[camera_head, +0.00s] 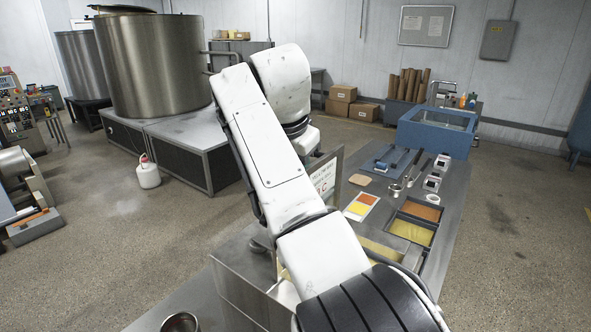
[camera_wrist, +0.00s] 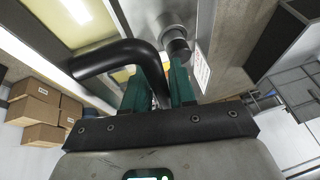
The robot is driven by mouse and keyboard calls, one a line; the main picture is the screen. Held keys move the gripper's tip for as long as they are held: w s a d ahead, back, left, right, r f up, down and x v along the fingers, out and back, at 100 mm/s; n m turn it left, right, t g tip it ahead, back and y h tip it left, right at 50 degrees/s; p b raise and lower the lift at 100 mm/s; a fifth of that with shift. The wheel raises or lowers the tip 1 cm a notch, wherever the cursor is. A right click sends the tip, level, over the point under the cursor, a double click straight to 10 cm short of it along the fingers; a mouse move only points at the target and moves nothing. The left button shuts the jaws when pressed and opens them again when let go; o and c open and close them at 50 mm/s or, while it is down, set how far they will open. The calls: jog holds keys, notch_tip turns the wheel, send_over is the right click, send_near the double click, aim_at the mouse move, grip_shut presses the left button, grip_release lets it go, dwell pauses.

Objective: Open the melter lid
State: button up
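In the wrist view, my gripper (camera_wrist: 158,82) has two green fingers a small gap apart. A curved black handle (camera_wrist: 112,57) bends down into the gap between them. Whether both fingers press on it is not clear. A grey metal cylinder (camera_wrist: 172,28) sits just beyond the fingertips. Behind the handle is a metal frame with yellow panels (camera_wrist: 80,22); I cannot tell whether this is the melter lid. In the head view my white arm hides my gripper and most of what lies beneath it. A metal-sided box (camera_head: 240,290) shows at the arm's lower left.
A metal bench (camera_head: 455,195) on the right holds orange and yellow trays (camera_head: 410,231), colour cards (camera_head: 361,206) and small tools. A blue basin (camera_head: 407,131) stands at its far end. A large steel tank (camera_head: 150,65) stands back left. The floor between is mostly clear.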

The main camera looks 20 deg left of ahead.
jog(key=b+v, duration=0.2)
jog(key=v, duration=0.8)
jog(key=shift+b, duration=0.3)
jog(key=shift+f, duration=0.1)
